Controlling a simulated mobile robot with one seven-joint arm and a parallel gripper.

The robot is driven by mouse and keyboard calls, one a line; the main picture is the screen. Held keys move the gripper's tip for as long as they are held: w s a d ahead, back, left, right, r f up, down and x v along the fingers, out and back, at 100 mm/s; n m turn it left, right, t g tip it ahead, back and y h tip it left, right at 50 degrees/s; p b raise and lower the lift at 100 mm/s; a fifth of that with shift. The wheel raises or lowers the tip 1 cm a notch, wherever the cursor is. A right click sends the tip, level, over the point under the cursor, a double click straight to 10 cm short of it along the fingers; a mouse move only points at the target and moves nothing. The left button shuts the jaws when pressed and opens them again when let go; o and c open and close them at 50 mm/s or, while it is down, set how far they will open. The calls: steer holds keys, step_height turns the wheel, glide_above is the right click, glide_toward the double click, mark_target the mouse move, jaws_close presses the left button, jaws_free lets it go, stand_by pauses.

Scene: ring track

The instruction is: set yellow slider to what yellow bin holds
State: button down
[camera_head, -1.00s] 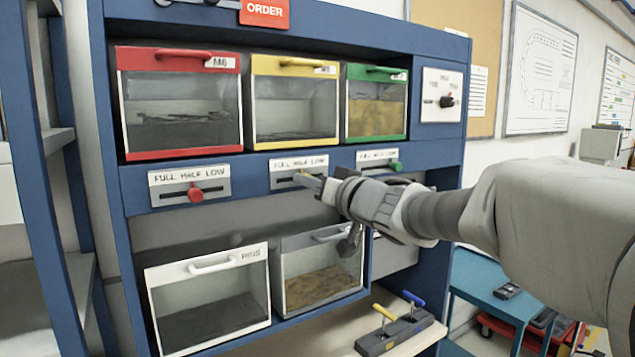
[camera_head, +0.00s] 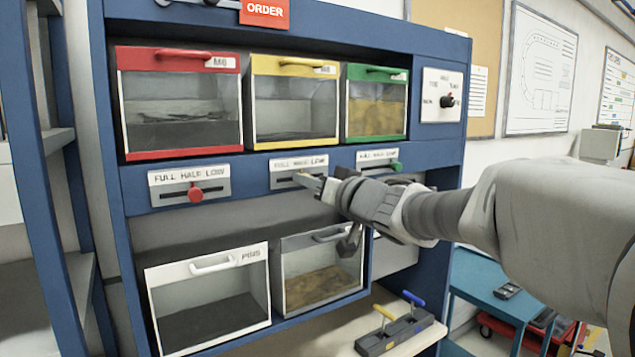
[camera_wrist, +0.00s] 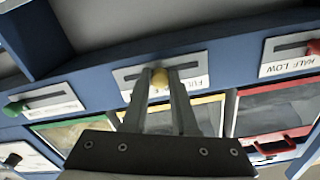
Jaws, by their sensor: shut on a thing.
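The yellow bin (camera_head: 295,105) is in the upper row, between the red and green bins, with a yellow lid edge and clear front. It looks mostly clear inside, with a thin greyish layer low down. The yellow slider's plate (camera_head: 285,185) sits below it, marked FULL HALF LOW. My gripper (camera_head: 318,183) reaches in from the right and covers part of that plate. In the wrist view, which is upside down, my gripper (camera_wrist: 168,88) is shut on the yellow knob (camera_wrist: 158,82), near the middle of the slot. The fingers hide part of the lettering.
The red slider knob (camera_head: 195,192) is on the left and the green slider knob (camera_head: 396,167) on the right, close to my wrist. White (camera_head: 208,300) and grey (camera_head: 320,275) bins hang below. A rotary dial (camera_head: 447,101) is at the upper right.

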mark_target(317, 174)
steer(key=w+d+p, duration=0.2)
steer(key=d+p, duration=0.1)
steer(key=shift+w+d+r, duration=0.1)
steer(key=shift+r, duration=0.05)
steer(key=shift+w+d, duration=0.1)
steer(key=shift+d, duration=0.1)
steer(key=c, duration=0.7)
jaws_free()
steer(key=shift+w+d, duration=0.1)
